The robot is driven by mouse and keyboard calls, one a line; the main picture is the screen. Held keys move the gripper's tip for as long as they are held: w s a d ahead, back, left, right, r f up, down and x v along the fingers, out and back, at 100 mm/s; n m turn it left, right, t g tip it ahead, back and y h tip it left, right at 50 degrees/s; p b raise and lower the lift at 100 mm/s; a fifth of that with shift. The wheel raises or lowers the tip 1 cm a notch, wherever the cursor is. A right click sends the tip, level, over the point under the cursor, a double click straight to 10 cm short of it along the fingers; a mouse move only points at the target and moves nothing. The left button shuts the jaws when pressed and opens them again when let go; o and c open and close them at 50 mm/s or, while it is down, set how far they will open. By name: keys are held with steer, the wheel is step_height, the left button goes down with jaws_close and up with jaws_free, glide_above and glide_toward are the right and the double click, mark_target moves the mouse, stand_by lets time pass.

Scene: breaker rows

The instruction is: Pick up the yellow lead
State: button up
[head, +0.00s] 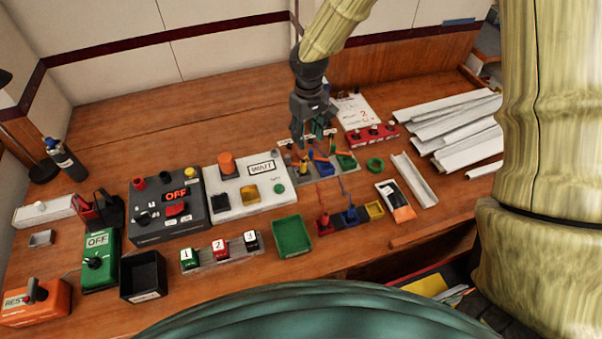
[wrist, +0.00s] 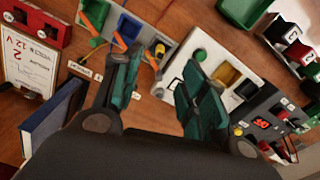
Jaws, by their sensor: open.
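The yellow lead (head: 303,168) stands at the left end of a grey strip on the bench, its lower part hard to make out. In the wrist view its yellow plug (wrist: 159,50) shows beyond and between my fingertips. My gripper (head: 310,138) is open and empty, pointing down above the back of the strip. In the wrist view the dark green fingers (wrist: 158,72) are wide apart, with bench and labels between them. Neither finger visibly touches the lead.
Blue (head: 325,169) and green (head: 346,160) sockets with orange pieces share the strip. The WAIT box (head: 228,198) is close on the left. A red switch block (head: 371,134) and white card (head: 356,110) are behind right. A green tray (head: 292,236) stands in front.

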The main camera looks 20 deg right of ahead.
mark_target(303, 160)
steer(key=f+b, duration=0.1)
steer(key=w+f, duration=0.1)
steer(key=f, duration=0.1)
steer(key=shift+b, duration=0.35)
steer(key=shift+a+f+p, duration=0.1)
steer(key=shift+f+p, duration=0.55)
steer(key=shift+f, duration=2.1)
steer(key=shift+a+f+p, duration=0.15)
steer(key=shift+f+p, duration=0.25)
steer(key=shift+f, duration=0.3)
steer(key=shift+a+f+p, duration=0.15)
steer(key=shift+f+p, duration=0.2)
steer(key=shift+f, duration=0.3)
steer(key=shift+w+f, duration=0.1)
steer(key=shift+f, duration=1.05)
steer(key=shift+c, duration=0.3)
jaws_close()
